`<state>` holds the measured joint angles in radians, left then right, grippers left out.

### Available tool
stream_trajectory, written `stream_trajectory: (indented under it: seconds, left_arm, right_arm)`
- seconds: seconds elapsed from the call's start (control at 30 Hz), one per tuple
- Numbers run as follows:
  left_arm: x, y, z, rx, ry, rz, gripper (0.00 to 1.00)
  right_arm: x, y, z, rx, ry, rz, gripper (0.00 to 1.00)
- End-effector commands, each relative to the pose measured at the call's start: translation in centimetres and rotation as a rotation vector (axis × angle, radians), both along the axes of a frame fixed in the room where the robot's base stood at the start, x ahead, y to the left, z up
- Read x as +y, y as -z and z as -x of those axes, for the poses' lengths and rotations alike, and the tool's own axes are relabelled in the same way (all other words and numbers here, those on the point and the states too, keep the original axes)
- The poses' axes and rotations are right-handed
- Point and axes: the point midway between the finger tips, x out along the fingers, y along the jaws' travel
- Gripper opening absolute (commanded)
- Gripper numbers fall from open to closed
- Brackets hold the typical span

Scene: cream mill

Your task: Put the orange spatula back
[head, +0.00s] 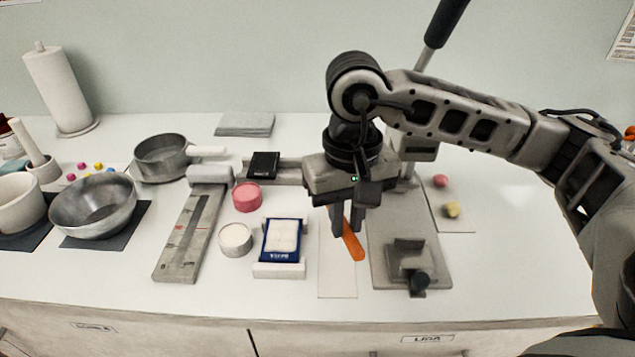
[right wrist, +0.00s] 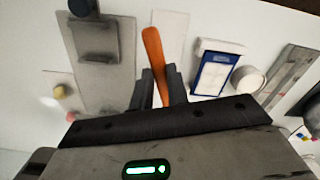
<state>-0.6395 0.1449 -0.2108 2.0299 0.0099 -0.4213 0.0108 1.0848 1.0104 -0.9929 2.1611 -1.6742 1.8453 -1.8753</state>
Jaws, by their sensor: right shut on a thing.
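The orange spatula (head: 353,245) is held at a slant between the fingers of my right gripper (head: 347,225), which is shut on it. In the right wrist view the spatula (right wrist: 154,52) sticks out beyond the fingertips of the right gripper (right wrist: 162,85). Its other end is hidden by the fingers and palm. Below it a narrow pale mat (head: 337,284) lies on the counter. I cannot tell whether the spatula touches the mat. My left gripper is not in view.
A grey press-like stand (head: 380,262) is close on the right of the mat. A blue-and-white box (head: 282,241), white tub (head: 235,240) and pink tub (head: 246,197) are on the left. A steel bowl (head: 93,207) and pan (head: 162,159) stand farther left. The front strip of counter is clear.

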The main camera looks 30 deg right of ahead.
Motion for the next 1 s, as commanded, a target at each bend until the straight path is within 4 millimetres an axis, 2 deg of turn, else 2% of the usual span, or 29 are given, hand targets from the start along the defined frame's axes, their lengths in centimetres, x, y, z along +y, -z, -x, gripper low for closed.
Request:
stream_trajectory:
  seconds: [0.23,0.43,0.7,0.77,1.0]
  left_arm:
    - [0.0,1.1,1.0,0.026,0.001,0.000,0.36]
    - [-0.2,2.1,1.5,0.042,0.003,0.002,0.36]
    - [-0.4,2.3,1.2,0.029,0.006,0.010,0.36]
    - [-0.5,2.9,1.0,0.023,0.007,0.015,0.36]
    - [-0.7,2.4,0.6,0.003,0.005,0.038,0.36]
  right_arm:
    - [0.0,0.7,0.0,0.001,0.000,0.001,0.00]
    - [0.0,2.3,0.0,0.000,0.000,0.000,0.00]
    - [0.0,4.8,0.0,0.000,0.000,0.001,0.00]
    - [0.0,5.6,0.0,-0.001,0.000,-0.001,0.00]
    - [0.0,5.9,0.0,0.000,0.000,0.000,0.00]
